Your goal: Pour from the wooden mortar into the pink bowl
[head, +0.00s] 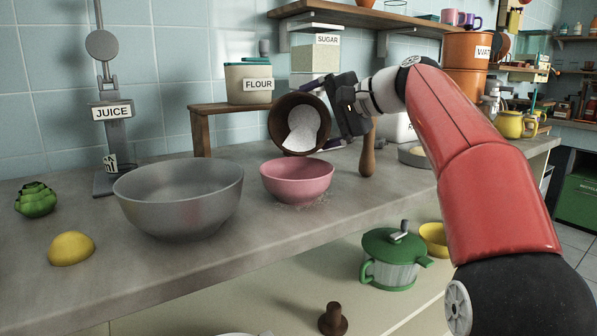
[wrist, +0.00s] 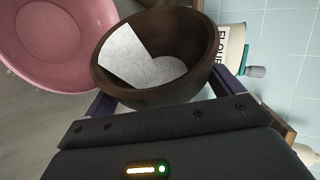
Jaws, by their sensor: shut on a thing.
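The wooden mortar (head: 284,139) is dark brown and tilted on its side in the head view, its mouth facing the camera and somewhat down. White stuff (head: 303,128) lies inside it. My gripper (head: 318,112) is shut on the mortar, which is held above the back of the pink bowl.
A large grey bowl (head: 180,197) stands left of the pink bowl. A wooden pestle-like object (head: 368,157) stands at right. A flour canister (head: 248,84) sits on a small wooden stand (head: 199,131) behind. A yellow lemon half (head: 71,248) lies at front left.

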